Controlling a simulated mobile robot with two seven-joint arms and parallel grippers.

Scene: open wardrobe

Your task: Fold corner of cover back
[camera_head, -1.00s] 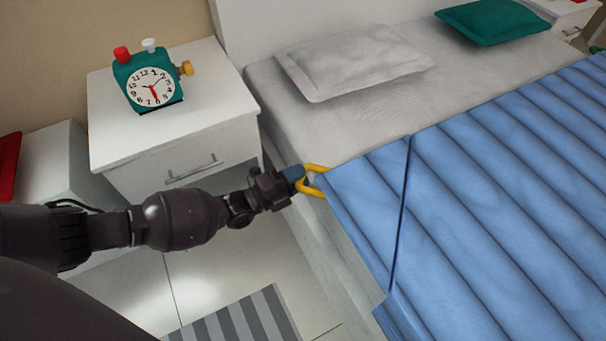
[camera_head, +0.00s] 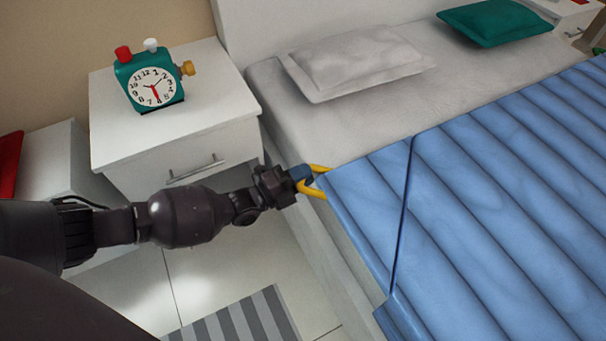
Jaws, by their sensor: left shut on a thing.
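The blue quilted cover (camera_head: 500,190) lies over the bed. A dark seam line runs down it near its left side, marking off a corner flap (camera_head: 370,200). My left gripper (camera_head: 318,182), with yellow fingers, is at the cover's upper left corner by the bed's left edge. Its fingers are shut on that corner; the exact grip is partly hidden by the fingers. My right gripper does not show.
A white nightstand (camera_head: 215,115) with a teal alarm clock (camera_head: 150,85) stands left of the bed. A grey pillow (camera_head: 355,60) and a green pillow (camera_head: 492,22) lie at the head. A striped rug (camera_head: 235,320) lies on the floor.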

